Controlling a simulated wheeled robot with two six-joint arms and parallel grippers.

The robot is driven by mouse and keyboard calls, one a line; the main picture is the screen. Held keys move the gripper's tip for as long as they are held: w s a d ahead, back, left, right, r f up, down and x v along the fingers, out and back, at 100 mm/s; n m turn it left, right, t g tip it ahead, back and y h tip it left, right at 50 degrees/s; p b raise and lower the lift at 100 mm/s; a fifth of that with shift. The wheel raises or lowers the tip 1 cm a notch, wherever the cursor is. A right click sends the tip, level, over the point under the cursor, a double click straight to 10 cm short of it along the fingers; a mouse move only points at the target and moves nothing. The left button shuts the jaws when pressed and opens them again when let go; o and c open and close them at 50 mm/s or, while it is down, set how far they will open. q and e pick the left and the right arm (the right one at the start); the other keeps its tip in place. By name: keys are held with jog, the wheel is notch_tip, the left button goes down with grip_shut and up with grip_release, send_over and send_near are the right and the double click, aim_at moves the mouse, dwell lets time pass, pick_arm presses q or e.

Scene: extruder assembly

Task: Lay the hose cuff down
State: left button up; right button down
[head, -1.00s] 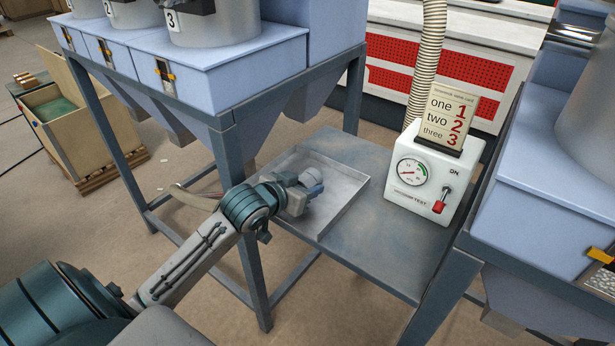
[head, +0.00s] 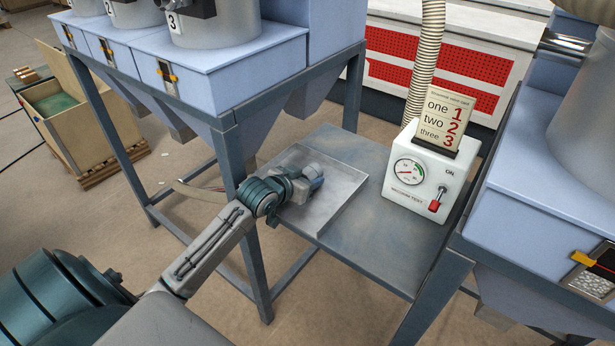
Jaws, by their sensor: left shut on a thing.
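My left gripper (head: 310,180) is low over the grey metal tray (head: 340,208) on the shelf between the machines. It is shut on the hose cuff (head: 312,170), a small grey rounded piece that shows at the fingertips. The gripper and wrist hide part of the cuff. I cannot tell whether the cuff touches the tray floor. My right gripper is not in the head view.
A white vacuum test box (head: 425,185) with a gauge, red switch and number card (head: 443,120) stands right of the tray. Blue hopper frames with legs (head: 228,160) flank the shelf. A ribbed hose (head: 427,60) hangs behind. The shelf front (head: 385,260) is clear.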

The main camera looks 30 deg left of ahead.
pick_arm(q)
jog(key=o, duration=1.1)
jog(key=shift+f, duration=0.1)
jog(key=b+v, duration=0.1)
jog(key=v, duration=1.1)
jog(key=shift+d, duration=0.1)
